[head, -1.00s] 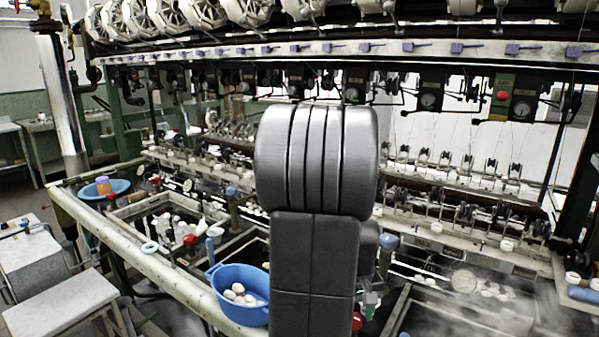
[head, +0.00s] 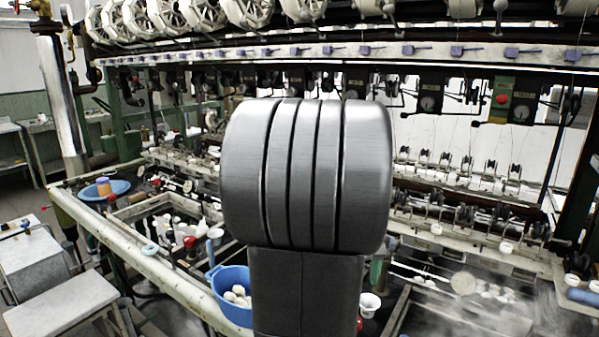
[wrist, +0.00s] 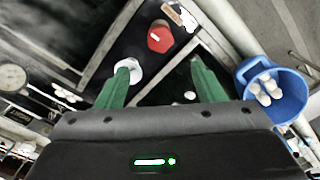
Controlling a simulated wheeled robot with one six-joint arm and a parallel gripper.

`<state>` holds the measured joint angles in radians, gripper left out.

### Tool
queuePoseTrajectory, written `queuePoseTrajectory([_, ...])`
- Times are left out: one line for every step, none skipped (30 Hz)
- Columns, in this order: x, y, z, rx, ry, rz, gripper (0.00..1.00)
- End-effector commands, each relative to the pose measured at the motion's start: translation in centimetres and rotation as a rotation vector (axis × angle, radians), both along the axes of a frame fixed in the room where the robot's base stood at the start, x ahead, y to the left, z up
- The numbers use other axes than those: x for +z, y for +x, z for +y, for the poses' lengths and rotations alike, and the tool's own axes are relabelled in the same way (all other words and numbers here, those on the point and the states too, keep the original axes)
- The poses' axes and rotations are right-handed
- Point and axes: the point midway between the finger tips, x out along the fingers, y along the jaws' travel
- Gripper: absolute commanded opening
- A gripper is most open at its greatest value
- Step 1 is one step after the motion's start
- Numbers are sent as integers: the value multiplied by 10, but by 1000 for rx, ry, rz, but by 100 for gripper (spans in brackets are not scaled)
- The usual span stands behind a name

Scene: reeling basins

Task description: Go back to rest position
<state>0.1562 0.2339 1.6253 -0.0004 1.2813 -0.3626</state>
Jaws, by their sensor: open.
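My gripper (wrist: 162,72) shows in the wrist view with its two green fingers spread apart and nothing between them. A small white cup (head: 370,304) stands low at the right of my arm in the head view. In the wrist view a white round piece (wrist: 130,66) shows by the left fingertip; I cannot tell if they touch. In the head view my large grey arm link fills the middle and hides my gripper.
A blue basin (head: 234,307) with several white cocoons sits on the bench's front edge, and also at the right of the wrist view (wrist: 291,95). A red-topped fixture (wrist: 160,38) stands beyond my fingers. The reeling machine (head: 450,215) fills the back.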

Motion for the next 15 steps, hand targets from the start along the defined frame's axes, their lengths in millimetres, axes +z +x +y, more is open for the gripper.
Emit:
queuePoseTrajectory([12, 1, 0, 0, -1, -4, 62])
queuePoseTrajectory([18, 1, 0, 0, -1, -5, 62])
queuePoseTrajectory([25, 0, 0, 0, 0, -4, 62])
queuePoseTrajectory([21, 0, 0, 0, 1, 1, 62])
queuePoseTrajectory([10, -1, 0, 0, 2, 6, 62])
queuePoseTrajectory([1, -1, 0, 0, 2, 6, 62])
queuePoseTrajectory([-5, -1, 0, 0, 1, 6, 62])
queuePoseTrajectory([-11, -1, 0, 0, 1, 6, 62])
queuePoseTrajectory([-19, -1, 0, 0, 1, 6, 62])
queuePoseTrajectory([-25, -1, 0, 0, 2, 7, 62])
queuePoseTrajectory([-31, -1, 0, 0, 1, 5, 62])
queuePoseTrajectory([-39, -1, 0, 0, 1, 5, 62])
queuePoseTrajectory([-45, -1, 0, 0, 2, 6, 62])
queuePoseTrajectory([-51, -1, 0, 0, 1, 5, 62])
queuePoseTrajectory([-59, -1, 0, 0, 1, 6, 62])
